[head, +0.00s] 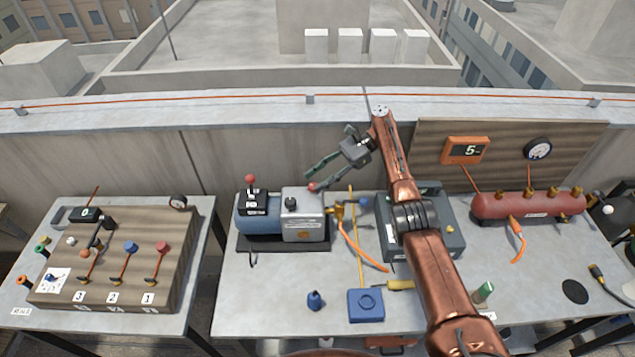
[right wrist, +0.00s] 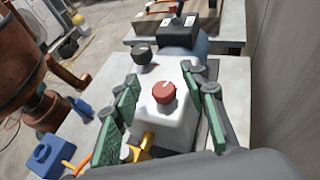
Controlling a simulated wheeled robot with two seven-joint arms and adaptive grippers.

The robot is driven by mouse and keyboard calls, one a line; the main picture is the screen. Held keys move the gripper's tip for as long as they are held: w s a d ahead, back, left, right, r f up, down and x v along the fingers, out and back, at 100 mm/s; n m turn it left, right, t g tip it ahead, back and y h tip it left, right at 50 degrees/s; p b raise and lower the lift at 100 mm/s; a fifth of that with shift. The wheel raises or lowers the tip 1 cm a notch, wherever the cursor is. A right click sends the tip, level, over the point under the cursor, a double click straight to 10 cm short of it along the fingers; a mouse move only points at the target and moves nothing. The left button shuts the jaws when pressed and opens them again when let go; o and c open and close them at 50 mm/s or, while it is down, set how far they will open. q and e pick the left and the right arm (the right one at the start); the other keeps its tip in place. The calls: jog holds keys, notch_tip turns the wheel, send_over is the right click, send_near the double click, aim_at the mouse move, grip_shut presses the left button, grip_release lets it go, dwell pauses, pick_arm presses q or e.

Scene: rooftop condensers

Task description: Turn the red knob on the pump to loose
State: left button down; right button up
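The pump (head: 258,222) has a blue body and a light grey box (head: 303,222) on a dark base. The red knob (right wrist: 163,93) sits on top of the grey box, with a pale pointer mark on its cap. Gaps show between knob and pads. My left gripper is not in view.
A red-ball lever (head: 250,180) stands on the pump's left part. A brass fitting (head: 337,212) with an orange hose is at its right. A red tank (head: 528,205) is further right. A valve board (head: 125,265) stands on the left table. The parapet wall (head: 270,150) runs behind.

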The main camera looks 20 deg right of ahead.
notch_tip(320, 180, up, 8)
jog(key=shift+a, duration=0.1)
dwell(0.4)
